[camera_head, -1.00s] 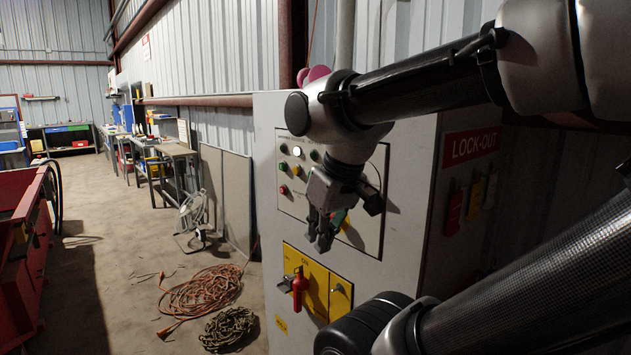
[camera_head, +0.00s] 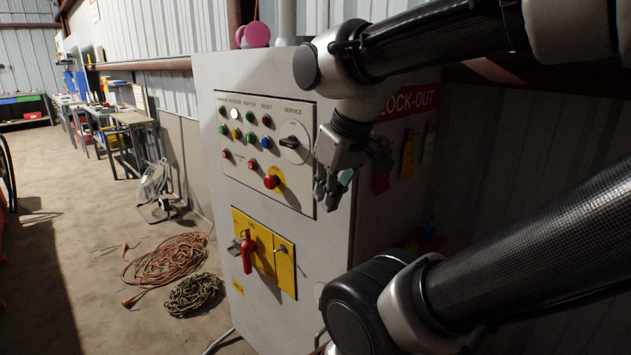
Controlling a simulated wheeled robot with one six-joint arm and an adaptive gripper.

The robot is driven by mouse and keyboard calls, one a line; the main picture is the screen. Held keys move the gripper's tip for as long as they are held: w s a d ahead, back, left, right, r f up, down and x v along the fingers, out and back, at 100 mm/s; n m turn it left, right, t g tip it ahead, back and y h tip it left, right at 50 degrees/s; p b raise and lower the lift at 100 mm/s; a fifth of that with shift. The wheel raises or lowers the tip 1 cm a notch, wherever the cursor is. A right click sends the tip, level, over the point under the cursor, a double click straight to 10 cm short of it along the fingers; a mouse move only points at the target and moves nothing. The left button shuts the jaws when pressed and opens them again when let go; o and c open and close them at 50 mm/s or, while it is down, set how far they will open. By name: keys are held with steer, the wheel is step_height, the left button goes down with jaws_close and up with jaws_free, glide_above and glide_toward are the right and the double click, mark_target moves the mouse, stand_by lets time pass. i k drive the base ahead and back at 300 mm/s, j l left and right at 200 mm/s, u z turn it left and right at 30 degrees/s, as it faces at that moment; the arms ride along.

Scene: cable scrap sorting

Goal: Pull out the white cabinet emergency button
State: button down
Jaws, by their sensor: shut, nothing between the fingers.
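The white cabinet (camera_head: 285,320) stands in the middle, its front panel (camera_head: 240,185) full of small coloured buttons and a black service knob (camera_head: 289,143). The emergency button (camera_head: 271,181) is a red mushroom head on a yellow backing, at the lower part of this panel, in clear sight. How far it stands out cannot be told. My gripper (camera_head: 327,198) is shut and empty, pointing down in front of the cabinet's right front edge. In the picture it is to the right of the emergency button and apart from it.
Below the panel is a yellow plate (camera_head: 286,272) with a red switch handle (camera_head: 247,255). Lockout tags (camera_head: 408,152) hang on the cabinet's right side. Orange cable (camera_head: 165,262) and a darker coil (camera_head: 193,294) lie on the floor at left. The aisle beyond is mostly clear.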

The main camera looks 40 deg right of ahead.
mark_target(269, 183)
steer(key=k+l+z, duration=0.2)
steer(key=l, duration=0.2)
steer(key=l+u, duration=0.1)
steer(key=u, duration=0.35)
steer(key=l+u, duration=0.1)
steer(key=u, duration=0.4)
steer(key=i+l+u, duration=0.1)
steer(key=u, duration=0.35)
